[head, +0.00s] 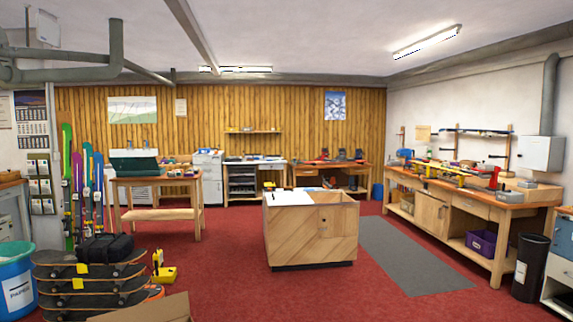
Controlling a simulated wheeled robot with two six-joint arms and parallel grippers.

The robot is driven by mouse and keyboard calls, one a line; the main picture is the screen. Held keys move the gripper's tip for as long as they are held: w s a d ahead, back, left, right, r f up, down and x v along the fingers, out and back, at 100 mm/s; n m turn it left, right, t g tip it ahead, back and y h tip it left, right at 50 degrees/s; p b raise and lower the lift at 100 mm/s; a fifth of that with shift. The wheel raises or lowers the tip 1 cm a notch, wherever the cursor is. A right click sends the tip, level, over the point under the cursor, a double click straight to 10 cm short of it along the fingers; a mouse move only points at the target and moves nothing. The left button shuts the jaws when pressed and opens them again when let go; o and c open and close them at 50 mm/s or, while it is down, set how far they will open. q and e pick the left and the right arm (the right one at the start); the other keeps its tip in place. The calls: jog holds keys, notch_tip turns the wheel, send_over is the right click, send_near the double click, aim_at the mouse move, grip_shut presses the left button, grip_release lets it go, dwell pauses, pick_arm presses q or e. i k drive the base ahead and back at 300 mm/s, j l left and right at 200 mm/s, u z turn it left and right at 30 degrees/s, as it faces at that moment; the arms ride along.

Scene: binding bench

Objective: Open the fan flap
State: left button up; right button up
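Neither of my grippers shows in the head view. I cannot clearly make out a part that is surely the fan flap. A light grey box (541,153) hangs on the right wall, with a grey vertical duct (549,95) running up from it; its front looks closed. A small pale box (46,27) sits high at the upper left, above thick grey pipes (60,75); its details are too small to tell.
A wooden cabinet (312,244) stands mid-room beside a grey mat (415,258). A long workbench (440,215) lines the right wall. Stacked skateboards (88,285), a blue bin (15,285) and skis (67,185) crowd the left. Red carpet (220,265) is clear around the cabinet.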

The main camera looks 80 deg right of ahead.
aim_at(534, 152)
jog(key=l+z, duration=0.2)
jog(key=z, duration=0.25)
jog(key=k+l+z, duration=0.1)
jog(key=z, duration=0.4)
jog(key=l+z, duration=0.3)
jog(key=z, duration=0.15)
jog(key=i+l+z, duration=0.1)
jog(key=z, duration=0.35)
jog(key=i+l+z, duration=0.2)
jog(key=l+z, duration=0.25)
jog(key=i+l+z, duration=0.3)
jog(key=l+z, duration=0.15)
jog(key=i+l+z, duration=0.6)
jog(key=z, duration=0.3)
jog(key=i+z, duration=0.35)
jog(key=i, duration=4.05)
jog(key=i+u, duration=0.1)
jog(key=i, duration=0.5)
jog(key=i+l+u, duration=0.1)
jog(key=i, duration=0.55)
jog(key=i+l+u, duration=0.1)
jog(key=i, duration=0.5)
jog(key=i+l+u, duration=0.1)
jog(key=i, duration=0.55)
jog(key=z, duration=1.1)
jog(key=l, duration=0.1)
